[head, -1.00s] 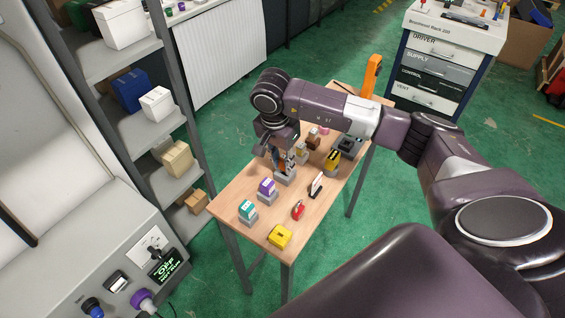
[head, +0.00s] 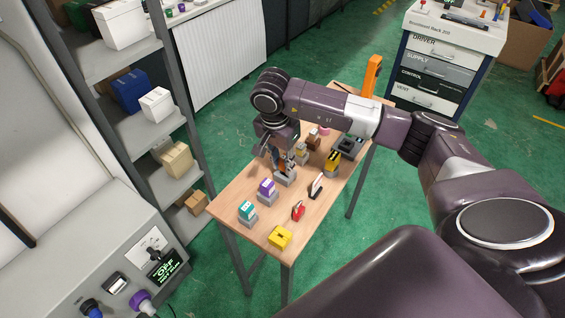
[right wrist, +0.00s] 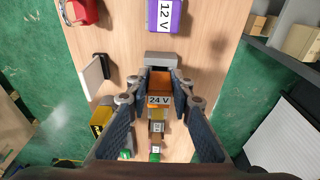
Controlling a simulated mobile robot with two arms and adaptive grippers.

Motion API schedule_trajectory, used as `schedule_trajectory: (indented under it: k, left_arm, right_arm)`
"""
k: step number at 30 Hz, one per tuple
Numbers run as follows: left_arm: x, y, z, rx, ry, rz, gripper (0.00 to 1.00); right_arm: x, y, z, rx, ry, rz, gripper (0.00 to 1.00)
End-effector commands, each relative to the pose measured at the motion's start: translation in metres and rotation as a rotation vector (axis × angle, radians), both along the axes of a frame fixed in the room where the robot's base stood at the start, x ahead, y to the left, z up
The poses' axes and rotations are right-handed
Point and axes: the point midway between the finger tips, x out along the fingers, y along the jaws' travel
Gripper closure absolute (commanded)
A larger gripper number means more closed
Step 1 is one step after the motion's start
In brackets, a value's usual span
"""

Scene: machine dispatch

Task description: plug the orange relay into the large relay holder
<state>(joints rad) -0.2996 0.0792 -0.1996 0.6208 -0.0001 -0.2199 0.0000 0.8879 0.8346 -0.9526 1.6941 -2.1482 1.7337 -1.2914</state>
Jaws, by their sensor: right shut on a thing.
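The orange relay (right wrist: 158,85), with a white "24 V" label, sits between the fingers of my right gripper (right wrist: 163,105) in the right wrist view. The gripper is shut on it. A grey relay holder (right wrist: 163,58) shows just beyond the relay; from above I cannot tell how far the relay is seated in it. In the head view my right gripper (head: 279,160) points down at this grey holder (head: 286,180) near the middle of the wooden table, and the fingers mostly hide the relay. My left gripper is not in view.
On the wooden table (head: 230,195), a purple relay (head: 266,187) and a teal relay (head: 246,208) stand in grey holders at the near left. A red item (head: 298,211), a yellow block (head: 280,237) and a black-and-white part (head: 317,186) lie nearby. A yellow-black item (head: 332,160) stands to the right.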

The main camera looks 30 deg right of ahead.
Motion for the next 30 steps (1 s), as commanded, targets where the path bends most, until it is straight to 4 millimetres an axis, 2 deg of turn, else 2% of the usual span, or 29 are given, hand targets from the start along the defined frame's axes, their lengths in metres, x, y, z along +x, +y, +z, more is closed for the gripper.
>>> schedule_trajectory:
  k: [23, 27, 28, 30]
  left_arm:
    - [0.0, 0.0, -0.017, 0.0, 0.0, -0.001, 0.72]
    - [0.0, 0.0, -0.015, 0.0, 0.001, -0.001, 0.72]
    - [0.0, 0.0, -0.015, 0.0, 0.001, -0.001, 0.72]
    - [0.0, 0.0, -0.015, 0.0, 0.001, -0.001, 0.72]
  right_arm:
    - [0.0, 0.0, -0.018, 0.0, 0.0, 0.0, 1.0]
    - [0.0, 0.0, -0.016, 0.0, 0.0, 0.0, 1.0]
    - [0.0, 0.0, -0.016, 0.0, 0.0, 0.0, 0.77]
    - [0.0, 0.0, -0.016, 0.0, 0.0, 0.0, 0.69]
